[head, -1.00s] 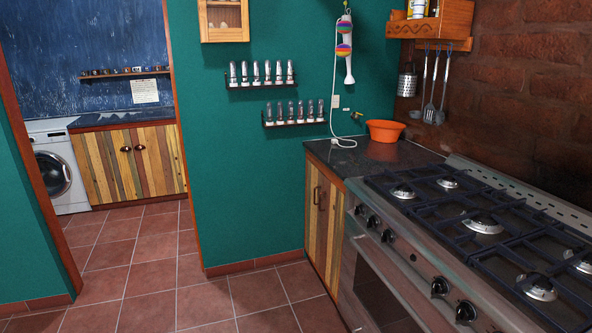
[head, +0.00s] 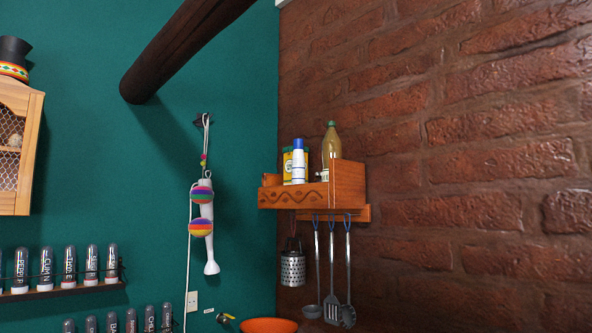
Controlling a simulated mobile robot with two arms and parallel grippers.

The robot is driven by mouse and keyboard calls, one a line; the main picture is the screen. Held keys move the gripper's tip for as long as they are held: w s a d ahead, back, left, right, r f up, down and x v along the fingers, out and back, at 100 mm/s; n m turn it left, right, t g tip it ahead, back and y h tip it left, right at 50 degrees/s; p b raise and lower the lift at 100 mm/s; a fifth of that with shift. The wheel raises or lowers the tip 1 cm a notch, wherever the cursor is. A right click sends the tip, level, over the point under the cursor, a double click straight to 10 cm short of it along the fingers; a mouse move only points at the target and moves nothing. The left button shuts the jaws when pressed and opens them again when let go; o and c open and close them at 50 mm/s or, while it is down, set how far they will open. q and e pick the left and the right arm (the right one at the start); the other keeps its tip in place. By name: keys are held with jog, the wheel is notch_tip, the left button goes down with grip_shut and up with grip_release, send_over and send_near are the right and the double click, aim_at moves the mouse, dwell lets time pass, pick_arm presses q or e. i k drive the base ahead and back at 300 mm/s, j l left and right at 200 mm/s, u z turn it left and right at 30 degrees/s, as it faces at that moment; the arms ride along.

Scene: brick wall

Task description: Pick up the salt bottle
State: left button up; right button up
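A small wooden wall shelf (head: 345,185) hangs in the corner by the brick wall. On it stands an upright white bottle with a blue cap (head: 298,163), which may be the salt bottle; I cannot read its label. A yellow and green container (head: 287,160) stands just behind and beside it. A taller yellowish bottle with a green cap (head: 331,146) stands to its right. The shelf's front board hides the lower parts of these things. Neither of my grippers is in view.
Below the shelf hang a metal grater (head: 292,268) and several utensils (head: 331,290). A hand blender (head: 208,235) hangs on the green wall. An orange bowl (head: 268,325) is at the bottom edge. A spice rack (head: 70,289) is at left. A dark beam (head: 185,50) juts out above.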

aim_at(298, 160)
jog(key=z, duration=0.6)
jog(key=i+j+z, duration=0.1)
jog(key=j+z, duration=1.55)
